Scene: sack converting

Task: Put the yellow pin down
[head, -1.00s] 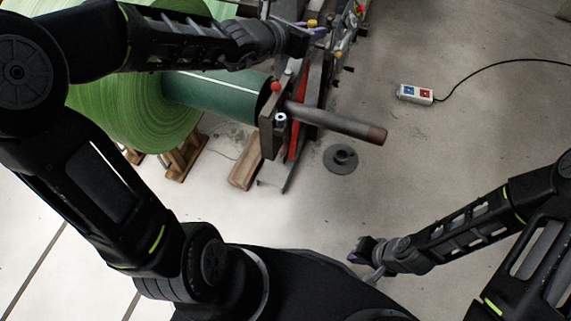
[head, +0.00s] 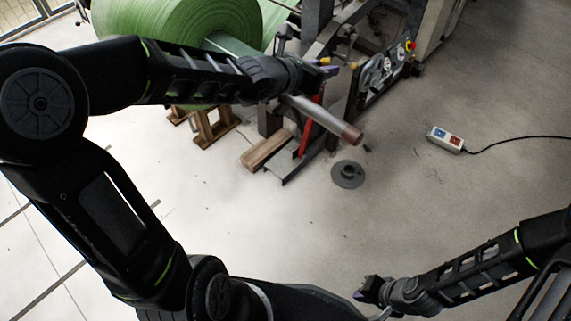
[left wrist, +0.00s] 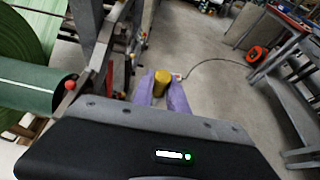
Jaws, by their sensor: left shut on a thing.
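The yellow pin (left wrist: 162,84) stands between the purple fingertips of my left gripper (left wrist: 163,92) in the left wrist view. My left gripper (head: 321,68) is shut on it, and only a small yellow part of the pin (head: 325,61) shows in the head view. The gripper is in the air by the roll stand, and the pin's lower end is hidden. My right gripper (head: 370,298) is low in the head view, with its fingers apart and nothing seen between them.
A large green roll (head: 180,35) is at the upper left, with a shaft (head: 330,122) sticking out below my left gripper. A machine control panel (head: 385,70) stands to the right.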

